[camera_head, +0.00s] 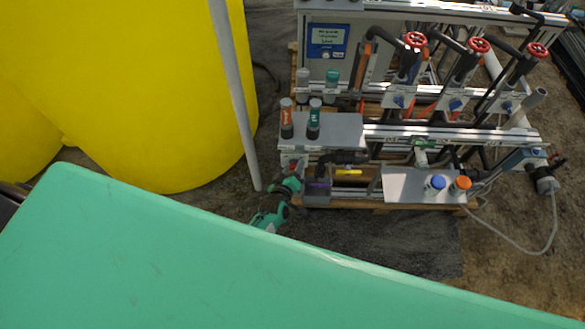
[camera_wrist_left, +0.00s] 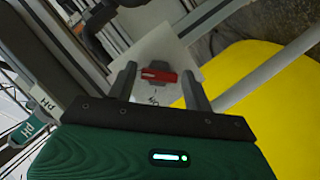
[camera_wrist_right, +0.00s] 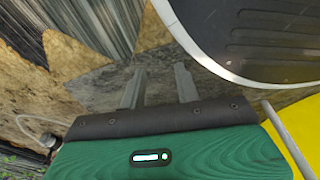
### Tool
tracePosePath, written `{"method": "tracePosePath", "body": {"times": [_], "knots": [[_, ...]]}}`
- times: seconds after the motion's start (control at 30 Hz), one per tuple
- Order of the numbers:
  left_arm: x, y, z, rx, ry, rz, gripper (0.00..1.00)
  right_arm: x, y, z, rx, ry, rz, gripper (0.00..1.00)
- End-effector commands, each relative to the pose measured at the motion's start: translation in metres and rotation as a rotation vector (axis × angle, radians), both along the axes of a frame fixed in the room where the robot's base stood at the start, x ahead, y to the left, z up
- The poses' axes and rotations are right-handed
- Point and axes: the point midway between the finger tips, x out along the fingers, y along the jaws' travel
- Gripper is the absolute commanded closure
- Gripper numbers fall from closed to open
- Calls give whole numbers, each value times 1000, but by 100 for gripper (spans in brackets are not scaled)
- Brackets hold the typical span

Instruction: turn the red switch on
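The red switch (camera_wrist_left: 158,75) is a small red bar on a pale plate (camera_wrist_left: 172,48) in the left wrist view, with a dark marking below it. My left gripper (camera_wrist_left: 160,72) is open; its two fingers stand on either side of the switch, with gaps showing at both ends. In the head view my left gripper (camera_head: 290,184) is at the front left corner of the skid, and I cannot make out the switch clearly there. My right gripper (camera_wrist_right: 158,88) is open and empty over the ground in the right wrist view; it does not show in the head view.
The skid carries pipes, several red handwheels (camera_head: 415,40) and a yellow handle (camera_head: 348,172). Bottles with orange (camera_head: 287,118) and green labels stand on its shelf (camera_head: 345,130). A grey pole (camera_head: 236,95) and a yellow tank (camera_head: 150,90) stand left of my left gripper.

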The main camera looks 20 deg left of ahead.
Motion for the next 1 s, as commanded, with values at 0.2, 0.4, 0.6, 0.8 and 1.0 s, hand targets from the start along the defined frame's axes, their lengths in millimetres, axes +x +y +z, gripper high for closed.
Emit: {"method": "tracePosePath", "body": {"times": [0.2, 0.4, 0.6, 0.8, 1.0], "knots": [[1, 0, 1, -1, -2, 1, 40, 0, -1, 0, -1, 0, 1, 68], [-3, 0, 2, -2, -2, 1, 40, 0, 0, 1, 0, -1, 1, 68], [-28, 1, 9, -2, -1, 2, 40, -6, -2, -2, -2, 2, 1, 68], [-65, 0, 19, -2, -1, 1, 40, -17, -6, -11, -4, 4, 2, 68], [-100, 0, 29, -2, 0, 1, 40, -14, -8, -14, -6, -4, 3, 68]]}}
